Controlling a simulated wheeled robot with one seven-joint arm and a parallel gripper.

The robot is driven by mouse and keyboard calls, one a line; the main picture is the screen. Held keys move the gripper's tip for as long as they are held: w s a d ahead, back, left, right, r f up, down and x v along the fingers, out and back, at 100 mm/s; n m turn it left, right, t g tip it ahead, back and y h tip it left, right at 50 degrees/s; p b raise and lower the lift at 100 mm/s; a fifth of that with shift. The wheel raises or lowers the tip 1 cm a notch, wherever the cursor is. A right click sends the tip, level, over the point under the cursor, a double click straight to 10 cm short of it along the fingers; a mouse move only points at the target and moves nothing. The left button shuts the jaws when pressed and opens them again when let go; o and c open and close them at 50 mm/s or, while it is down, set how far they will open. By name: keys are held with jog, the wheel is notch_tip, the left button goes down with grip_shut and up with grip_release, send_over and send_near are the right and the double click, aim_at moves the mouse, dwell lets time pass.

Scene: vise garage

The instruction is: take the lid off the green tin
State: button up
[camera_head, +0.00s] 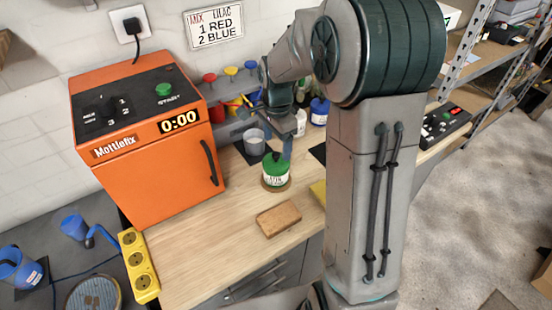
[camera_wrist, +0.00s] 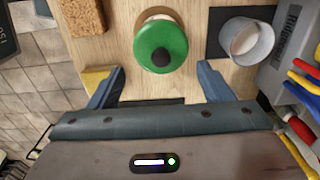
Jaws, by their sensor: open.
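The green tin (camera_head: 275,181) stands upright on the wooden workbench, with a pale label around its side. In the head view a blue finger (camera_head: 287,147) hangs just behind and above the tin. Whether it touches the lid cannot be told.
A brown block (camera_head: 278,218) lies in front of the tin. A greyish cup (camera_head: 254,142) stands behind it on a dark mat; it also shows in the wrist view (camera_wrist: 246,40). The orange Mottlefix machine (camera_head: 150,150) fills the left. A yellow power strip (camera_head: 138,265) lies at the bench's left edge.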

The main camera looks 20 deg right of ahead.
aim_at(276, 155)
jog(key=shift+a+f+p, duration=0.1)
jog(key=shift+f+p, duration=0.65)
jog(key=shift+f, duration=1.75)
jog(key=c, duration=1.3)
jog(key=shift+s, duration=0.1)
grip_shut()
